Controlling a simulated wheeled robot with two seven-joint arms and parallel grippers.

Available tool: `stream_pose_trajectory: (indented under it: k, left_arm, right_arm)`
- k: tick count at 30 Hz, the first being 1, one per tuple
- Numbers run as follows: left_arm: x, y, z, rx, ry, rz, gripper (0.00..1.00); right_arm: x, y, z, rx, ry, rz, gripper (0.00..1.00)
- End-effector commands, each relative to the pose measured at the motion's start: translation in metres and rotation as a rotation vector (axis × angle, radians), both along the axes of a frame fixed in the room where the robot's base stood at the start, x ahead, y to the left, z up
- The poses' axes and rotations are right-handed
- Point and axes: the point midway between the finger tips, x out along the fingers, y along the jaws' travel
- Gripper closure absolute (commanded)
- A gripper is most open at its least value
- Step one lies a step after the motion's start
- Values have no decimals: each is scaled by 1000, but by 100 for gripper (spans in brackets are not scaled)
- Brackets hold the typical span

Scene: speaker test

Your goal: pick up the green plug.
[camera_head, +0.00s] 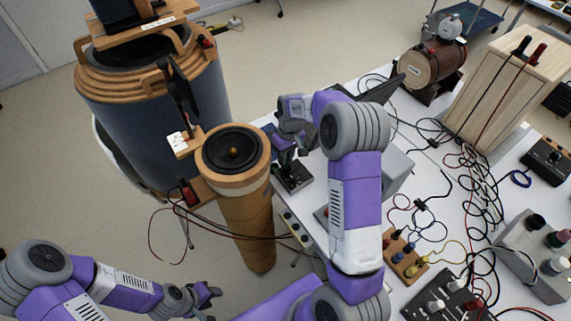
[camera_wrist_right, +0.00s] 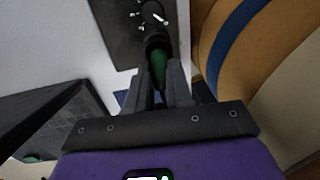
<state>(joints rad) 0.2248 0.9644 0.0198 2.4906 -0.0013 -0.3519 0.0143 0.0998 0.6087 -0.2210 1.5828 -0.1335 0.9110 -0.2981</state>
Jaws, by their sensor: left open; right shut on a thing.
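The green plug (camera_wrist_right: 158,66) shows in the right wrist view, upright between the two grey fingers of my right gripper (camera_wrist_right: 159,84). The gripper is shut on it. The plug's dark far end lies over or near a dark panel (camera_wrist_right: 125,30) with a white-marked knob; I cannot tell whether it touches. In the head view my right gripper (camera_head: 284,156) points down beside the wooden column speaker, above a small black box (camera_head: 292,177); the plug cannot be made out there. My left gripper (camera_head: 207,296) is open and empty at the lower left, away from the table.
The wooden column speaker (camera_head: 232,190) stands close left of my right gripper. A large dark cylinder speaker (camera_head: 160,110) stands behind it. The white table (camera_head: 425,165) holds tangled cables, a wooden terminal block (camera_head: 405,258), a wooden barrel (camera_head: 432,66) and a wooden box (camera_head: 508,85).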

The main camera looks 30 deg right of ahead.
Motion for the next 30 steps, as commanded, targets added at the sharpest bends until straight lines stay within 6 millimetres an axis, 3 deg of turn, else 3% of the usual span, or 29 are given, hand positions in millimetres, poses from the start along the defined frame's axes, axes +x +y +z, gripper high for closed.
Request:
stream_pose_trajectory:
  k: [10, 21, 30]
  left_arm:
    - [0, 0, 2, 0, 0, 0, 57]
    - [0, 0, 23, 0, 0, 0, 57]
    - [0, 0, 27, 0, 0, 0, 57]
  right_arm:
    - [0, 0, 7, 0, -1, 0, 100]
    - [1, 0, 78, -1, -3, 0, 100]
    - [0, 0, 101, 0, 0, 1, 100]
